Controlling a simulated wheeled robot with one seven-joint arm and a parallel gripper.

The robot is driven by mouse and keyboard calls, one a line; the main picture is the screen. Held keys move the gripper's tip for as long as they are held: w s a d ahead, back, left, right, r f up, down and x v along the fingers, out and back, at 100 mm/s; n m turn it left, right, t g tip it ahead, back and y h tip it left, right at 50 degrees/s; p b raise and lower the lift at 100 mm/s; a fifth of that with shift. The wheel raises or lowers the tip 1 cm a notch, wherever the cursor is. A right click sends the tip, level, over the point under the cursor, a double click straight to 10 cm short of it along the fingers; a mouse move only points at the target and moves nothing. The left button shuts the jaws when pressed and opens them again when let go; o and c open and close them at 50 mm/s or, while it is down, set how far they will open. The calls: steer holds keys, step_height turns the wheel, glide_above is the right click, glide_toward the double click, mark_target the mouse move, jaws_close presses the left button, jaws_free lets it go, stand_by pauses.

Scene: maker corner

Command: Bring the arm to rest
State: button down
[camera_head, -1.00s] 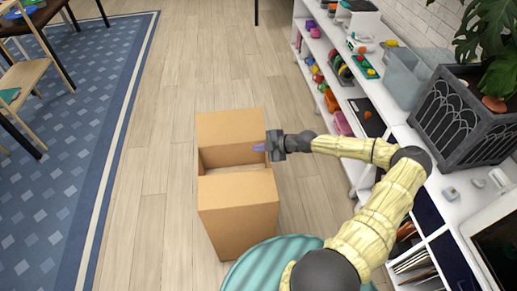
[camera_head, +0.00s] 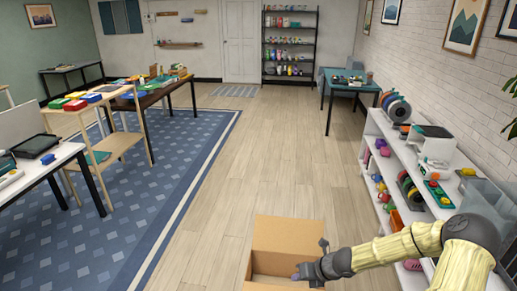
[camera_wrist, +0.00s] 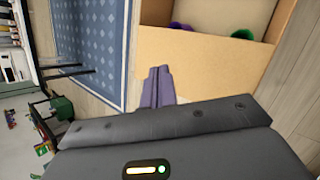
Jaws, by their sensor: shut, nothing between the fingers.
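My arm shows at the lower right of the head view, with a cream sleeve and dark joints. My gripper (camera_head: 299,276) is at its left end, over the right part of an open cardboard box (camera_head: 287,232). In the wrist view the purple fingers of my gripper (camera_wrist: 158,84) are together, with nothing between them. They show in front of the wall of the cardboard box (camera_wrist: 195,58). Inside the box, a purple thing (camera_wrist: 181,27) and a green thing (camera_wrist: 243,34) show in part at the top edge. The bottom of the box is cut off in the head view.
A white shelf (camera_head: 374,124) with spools and small items stands close on the right, beside my arm. A blue patterned rug (camera_head: 165,185) and tables lie to the left. The wooden floor (camera_head: 270,150) beyond the box is clear.

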steer(key=s+d+r+n+h, duration=0.1)
steer(key=s+r+n+h, duration=0.2)
steer(key=s+r+n, duration=0.6)
steer(key=s+d+r+n+g+h, duration=0.1)
steer(key=s+r+n+h, duration=0.2)
steer(key=s+r+n, duration=0.6)
step_height(320, 180, up, 2)
steer(key=n, duration=1.6)
steer(key=shift+s+r, duration=0.25)
steer(key=shift+s, duration=0.15)
steer(key=shift+w, duration=0.1)
